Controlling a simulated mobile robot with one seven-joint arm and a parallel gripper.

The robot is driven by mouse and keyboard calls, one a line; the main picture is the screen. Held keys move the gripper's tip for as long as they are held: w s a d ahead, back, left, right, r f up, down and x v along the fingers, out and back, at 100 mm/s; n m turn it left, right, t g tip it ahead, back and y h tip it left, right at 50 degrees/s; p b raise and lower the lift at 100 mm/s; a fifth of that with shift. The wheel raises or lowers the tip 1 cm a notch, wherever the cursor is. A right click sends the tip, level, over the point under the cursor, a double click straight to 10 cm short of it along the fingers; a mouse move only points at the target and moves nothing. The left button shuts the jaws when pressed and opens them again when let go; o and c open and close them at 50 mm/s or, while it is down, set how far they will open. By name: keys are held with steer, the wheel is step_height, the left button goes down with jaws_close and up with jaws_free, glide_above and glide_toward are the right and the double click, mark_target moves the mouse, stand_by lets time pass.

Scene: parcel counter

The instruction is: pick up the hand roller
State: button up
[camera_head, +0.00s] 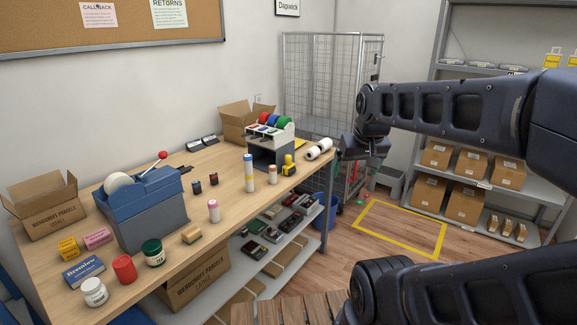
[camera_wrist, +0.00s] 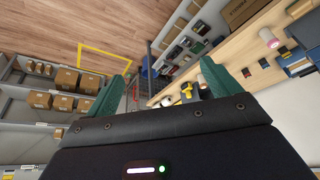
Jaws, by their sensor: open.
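A small yellow-and-black tool (camera_head: 289,165) stands near the right end of the wooden counter, in front of a grey dispenser; it looks like the hand roller, but I cannot be sure at this size. It also shows in the wrist view (camera_wrist: 187,93), partly hidden, close to the right finger in the picture. My gripper (camera_wrist: 162,69) is open and empty, its two green fingers spread wide. In the head view the dark end of my arm (camera_head: 362,147) is beyond the counter's right end, apart from the tool; the fingers are not clear there.
A blue machine with a red-knobbed lever (camera_head: 150,210) is farther left on the counter (camera_head: 235,200). The yellow-marked floor patch (camera_head: 400,228) is clear.

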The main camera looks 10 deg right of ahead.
steer(key=w+a+r+n+g, duration=0.1)
steer(key=w+r, duration=0.1)
steer(key=w, duration=0.6)
steer(key=w+r+n, duration=0.1)
steer(key=w+r, duration=0.2)
steer(key=w, duration=0.5)
steer(key=n+g+y, duration=0.1)
steer(key=n+g, duration=0.2)
steer(key=n, duration=0.4)
glide_above(289, 165)
steer(key=f, duration=2.3)
steer(key=shift+w+d+f, duration=0.1)
steer(key=shift+d+f, duration=0.1)
steer(key=shift+d, duration=0.2)
steer(key=f, duration=1)
steer(key=shift+w+a+f, duration=0.25)
steer(key=shift+w, duration=0.1)
steer(key=c, duration=1.1)
steer(key=shift+r, duration=0.15)
steer(key=shift+c, duration=0.2)
